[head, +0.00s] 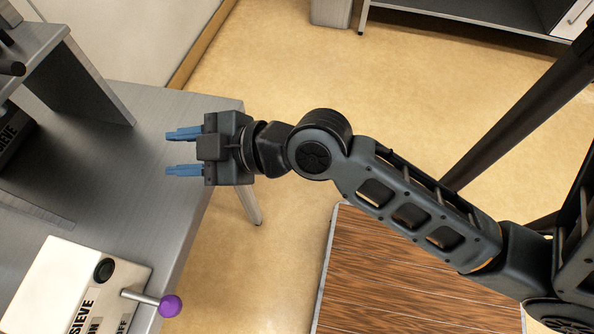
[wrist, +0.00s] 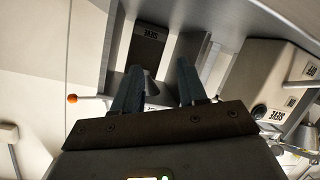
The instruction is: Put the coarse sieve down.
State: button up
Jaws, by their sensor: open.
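My gripper (head: 170,152) is open, its blue fingers apart and pointing left over the right edge of the grey table (head: 165,120). No object shows between the fingers in the head view. In the wrist view the gripper (wrist: 158,68) reaches towards a dark box (wrist: 146,50) labelled SIEVE, which stands beyond the fingertips. A dark box with a SIEVE label (head: 12,138) is also cut off at the left edge of the head view. I cannot make out a coarse sieve by itself in either view.
A white box (head: 60,285) with SIEVE and ON/OFF labels and a purple-knobbed lever (head: 170,306) stands at the table's near end. A grey upright panel (head: 85,75) stands at the back left. The wrist view shows an orange knob (wrist: 72,98) at left.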

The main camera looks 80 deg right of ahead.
jog(key=s+a+m+h, duration=0.1)
jog(key=s+m, duration=0.5)
jog(key=s, duration=1.6)
jog(key=shift+r+m, duration=0.3)
jog(key=shift+r, duration=0.15)
jog(key=shift+s, duration=0.15)
